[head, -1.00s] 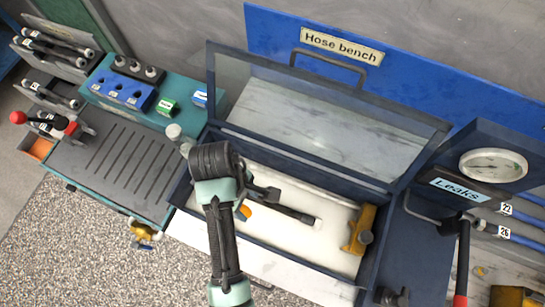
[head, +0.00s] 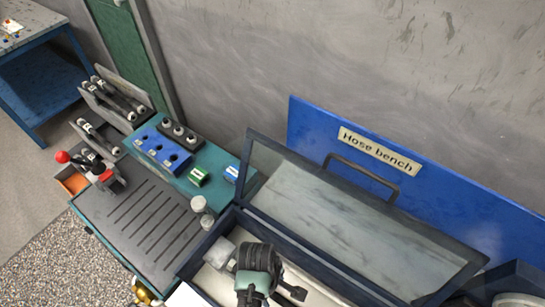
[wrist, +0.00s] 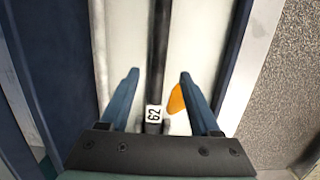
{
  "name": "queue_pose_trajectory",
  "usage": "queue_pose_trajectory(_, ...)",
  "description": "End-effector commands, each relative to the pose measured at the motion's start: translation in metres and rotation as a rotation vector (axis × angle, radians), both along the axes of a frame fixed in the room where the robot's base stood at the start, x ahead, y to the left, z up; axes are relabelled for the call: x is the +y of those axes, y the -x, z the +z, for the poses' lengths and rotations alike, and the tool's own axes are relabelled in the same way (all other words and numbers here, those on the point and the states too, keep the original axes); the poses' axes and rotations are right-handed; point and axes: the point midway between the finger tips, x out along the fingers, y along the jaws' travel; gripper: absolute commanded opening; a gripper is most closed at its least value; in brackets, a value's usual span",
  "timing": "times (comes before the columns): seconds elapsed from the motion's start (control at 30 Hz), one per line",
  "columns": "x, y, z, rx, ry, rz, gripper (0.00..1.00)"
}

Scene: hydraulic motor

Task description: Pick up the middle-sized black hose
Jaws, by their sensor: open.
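A black hose (wrist: 158,45) lies lengthwise on the pale floor of the open box on the hose bench, seen in the wrist view. It has a white number tag (wrist: 153,114) near its lower end; I cannot tell whether it is the middle-sized one. My gripper (wrist: 158,73) is open, with one blue finger on each side of the hose and nothing clasped. How far the fingers are above it is unclear. Other black hoses (head: 118,100) with white tags sit in the rack at the left.
The box's glazed lid (head: 360,225) stands open behind my arm. The box side walls (wrist: 228,70) run close along both sides of the gripper. An orange item (wrist: 176,99) lies beside the hose. A slotted grey tray (head: 150,225) and blue block (head: 162,150) are at left.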

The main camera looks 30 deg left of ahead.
Motion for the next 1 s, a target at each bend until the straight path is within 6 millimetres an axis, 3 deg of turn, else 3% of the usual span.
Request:
queue_pose_trajectory(0.23,-0.008,-0.002,-0.030,0.001,0.000,-0.001,0.64)
queue_pose_trajectory(0.57,-0.008,-0.002,-0.036,-0.001,-0.001,-0.001,0.64)
queue_pose_trajectory(0.9,-0.008,-0.002,-0.035,-0.001,0.000,-0.001,0.04)
queue_pose_trajectory(1.0,-0.008,-0.002,-0.035,0.000,0.000,-0.001,0.00)
